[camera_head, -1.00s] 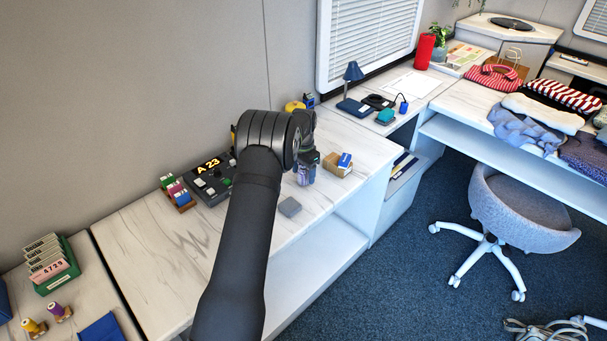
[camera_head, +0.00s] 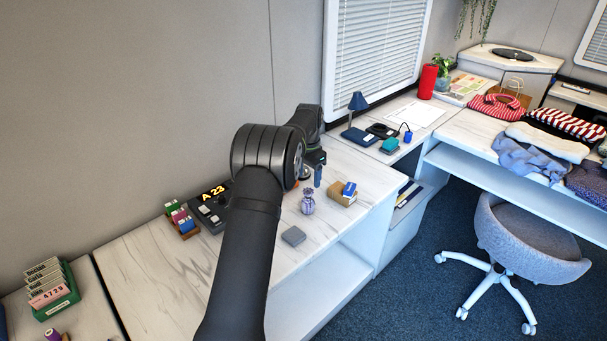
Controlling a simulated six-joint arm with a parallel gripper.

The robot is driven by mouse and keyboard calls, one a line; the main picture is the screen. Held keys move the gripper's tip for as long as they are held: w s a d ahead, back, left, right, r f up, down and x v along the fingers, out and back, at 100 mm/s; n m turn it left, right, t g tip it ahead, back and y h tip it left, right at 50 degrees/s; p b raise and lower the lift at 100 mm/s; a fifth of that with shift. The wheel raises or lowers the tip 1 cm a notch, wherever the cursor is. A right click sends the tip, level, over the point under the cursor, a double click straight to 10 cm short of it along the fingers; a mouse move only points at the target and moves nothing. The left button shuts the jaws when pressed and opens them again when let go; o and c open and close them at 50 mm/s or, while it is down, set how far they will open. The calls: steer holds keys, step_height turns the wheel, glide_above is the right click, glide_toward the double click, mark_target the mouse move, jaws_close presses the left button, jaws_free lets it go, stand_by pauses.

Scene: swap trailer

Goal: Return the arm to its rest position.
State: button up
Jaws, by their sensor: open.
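My one arm reaches up from the bottom middle over the white marble-look counter (camera_head: 170,275). My gripper (camera_head: 313,178) points down above the back part of the counter, partly hidden by my own arm. It is open, with nothing seen between the fingers. A small lavender pouch (camera_head: 307,205) with a tied neck stands upright on the counter, just below and in front of the gripper in the picture, apart from it.
A cardboard box with a blue item (camera_head: 342,196) sits right of the pouch; a grey block (camera_head: 293,236) lies in front. A black "A 23" console (camera_head: 209,208) is left of my arm. A blue lamp (camera_head: 357,115) stands behind right. The counter's left front is clear.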

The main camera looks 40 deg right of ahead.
mark_target(308, 199)
step_height(308, 199, down, 12)
steer(key=shift+r, duration=1.85)
steer(key=shift+f, duration=0.1)
step_height(308, 199, down, 3)
steer(key=shift+f, duration=0.1)
steer(key=shift+d+r, duration=0.1)
steer(key=shift+r, duration=0.2)
step_height(308, 199, up, 11)
steer(key=shift+f, duration=0.8)
